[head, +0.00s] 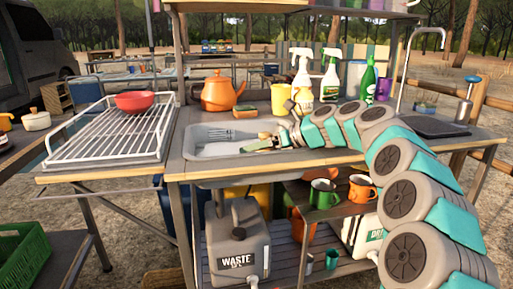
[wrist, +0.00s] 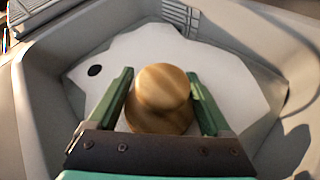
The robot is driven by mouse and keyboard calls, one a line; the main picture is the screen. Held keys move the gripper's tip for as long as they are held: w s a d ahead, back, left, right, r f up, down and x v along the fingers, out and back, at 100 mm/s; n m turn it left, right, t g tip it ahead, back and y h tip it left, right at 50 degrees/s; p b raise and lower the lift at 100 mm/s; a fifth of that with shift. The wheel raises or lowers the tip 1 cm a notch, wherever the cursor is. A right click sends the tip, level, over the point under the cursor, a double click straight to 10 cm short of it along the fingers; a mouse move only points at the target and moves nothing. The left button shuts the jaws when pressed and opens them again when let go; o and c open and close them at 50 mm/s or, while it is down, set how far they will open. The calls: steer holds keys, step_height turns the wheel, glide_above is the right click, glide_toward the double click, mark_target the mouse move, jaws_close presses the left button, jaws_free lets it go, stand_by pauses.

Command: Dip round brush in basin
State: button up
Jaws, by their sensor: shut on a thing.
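My gripper (head: 277,140) reaches over the right side of the grey basin (head: 190,146), which is set into the worktop. In the wrist view my gripper (wrist: 162,88) has its two green fingers closed on either side of a round wooden knob, the top of the round brush (wrist: 160,95). The brush's lower part is hidden under the knob. The basin (wrist: 38,105) surrounds the brush in the wrist view, with a pale patch and a dark round spot inside. I cannot tell whether the brush touches the bottom.
An orange kettle (head: 220,93) and a sponge (head: 244,112) stand behind the basin. Spray bottles (head: 330,80) and a yellow cup (head: 281,98) are at the back right. A wire rack (head: 105,145) with a red bowl (head: 133,102) is at left. A tap (head: 405,65) rises at right.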

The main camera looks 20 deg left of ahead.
steer(key=shift+f, duration=0.3)
step_height(320, 180, up, 3)
steer(key=p, duration=0.3)
steer(key=shift+r+p, duration=0.1)
steer(key=shift+p, duration=0.3)
step_height(320, 180, up, 10)
stand_by(1.1)
